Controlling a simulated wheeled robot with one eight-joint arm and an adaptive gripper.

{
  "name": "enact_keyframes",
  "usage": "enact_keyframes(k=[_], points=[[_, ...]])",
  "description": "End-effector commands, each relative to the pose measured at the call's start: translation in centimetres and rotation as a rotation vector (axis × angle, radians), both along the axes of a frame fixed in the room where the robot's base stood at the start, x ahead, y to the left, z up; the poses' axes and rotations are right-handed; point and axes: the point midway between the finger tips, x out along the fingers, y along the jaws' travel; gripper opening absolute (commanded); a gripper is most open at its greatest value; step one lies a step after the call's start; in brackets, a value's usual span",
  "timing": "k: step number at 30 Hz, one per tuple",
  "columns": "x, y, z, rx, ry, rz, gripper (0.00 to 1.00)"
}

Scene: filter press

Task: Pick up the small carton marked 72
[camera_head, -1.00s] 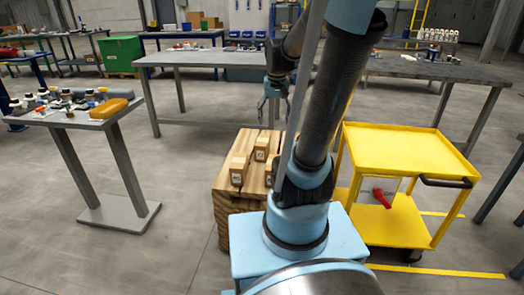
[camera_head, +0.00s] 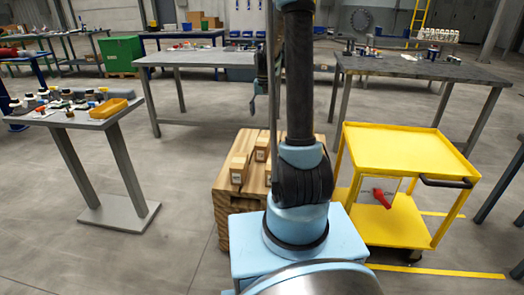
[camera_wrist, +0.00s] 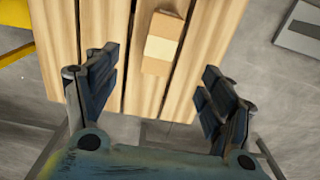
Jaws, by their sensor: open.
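Small brown cartons with pale labels stand on a slatted wooden pallet stack (camera_head: 228,212) in the head view. One carton (camera_head: 238,168) is at the left and another (camera_head: 261,148) farther back; a third is partly hidden by my arm. The label marks are too small to read, so I cannot tell which is 72. In the wrist view one carton (camera_wrist: 161,45) with a cream label band sits on the slats (camera_wrist: 205,40), ahead of and between my fingers. My gripper (camera_wrist: 162,88) is open and empty, apart from that carton. In the head view my arm mostly hides it.
A yellow cart (camera_head: 405,150) stands right of the pallet stack. A small table (camera_head: 75,115) with bottles and a yellow tray is at the left. Two larger workbenches (camera_head: 195,60) (camera_head: 430,70) stand behind. Bare floor lies between the left table and the stack.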

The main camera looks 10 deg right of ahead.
Motion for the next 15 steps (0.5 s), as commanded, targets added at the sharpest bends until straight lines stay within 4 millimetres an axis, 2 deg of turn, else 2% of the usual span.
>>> enact_keyframes(k=[1, 6, 11, 15], points=[[0.9, 0.0, -0.8, 0.0, 0.004, -0.006, 0.75], [2.6, 0.0, -2.3, 0.0, 0.012, -0.021, 0.75], [3.0, 0.0, -3.4, 0.001, 0.014, -0.027, 0.75], [3.0, 0.0, -5.5, 0.001, 0.014, -0.027, 0.75]])
